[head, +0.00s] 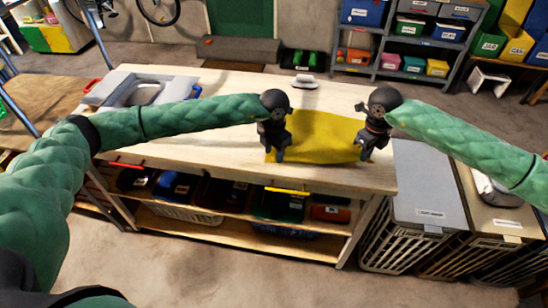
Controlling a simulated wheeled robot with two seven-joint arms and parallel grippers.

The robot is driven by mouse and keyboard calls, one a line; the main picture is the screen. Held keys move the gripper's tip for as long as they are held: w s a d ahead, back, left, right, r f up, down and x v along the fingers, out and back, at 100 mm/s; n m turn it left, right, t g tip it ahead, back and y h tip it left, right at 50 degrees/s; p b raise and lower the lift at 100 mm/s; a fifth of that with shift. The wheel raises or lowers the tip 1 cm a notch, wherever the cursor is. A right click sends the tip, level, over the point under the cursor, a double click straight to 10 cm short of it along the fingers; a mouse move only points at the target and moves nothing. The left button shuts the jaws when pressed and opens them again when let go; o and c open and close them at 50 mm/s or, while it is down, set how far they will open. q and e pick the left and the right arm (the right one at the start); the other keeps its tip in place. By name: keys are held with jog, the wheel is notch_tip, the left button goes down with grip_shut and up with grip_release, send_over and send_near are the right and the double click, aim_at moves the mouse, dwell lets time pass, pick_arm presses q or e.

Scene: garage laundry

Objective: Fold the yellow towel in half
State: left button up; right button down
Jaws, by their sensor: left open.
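The yellow towel (318,137) lies spread on the light wooden worktop, between my two grippers. Its near edge is close to the front edge of the worktop. My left gripper (276,155) is open, pointing down at the towel's near left corner. My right gripper (366,154) points down at the towel's near right corner, and I cannot tell whether its jaws are open or shut. Each gripper covers part of the towel's side. Whether either one touches the cloth is too small to tell.
The worktop (200,153) is clear left of the towel. A grey sink-like basin (148,92) is at its left end. A small pale object (304,81) sits at the back edge. Lidded hampers (428,190) stand to the right. Bins fill the shelf (280,205) below.

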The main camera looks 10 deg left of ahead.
pick_arm(q)
jog(key=shift+f, duration=0.15)
jog(key=shift+c, duration=0.4)
grip_shut()
jog(key=shift+r, duration=2.5)
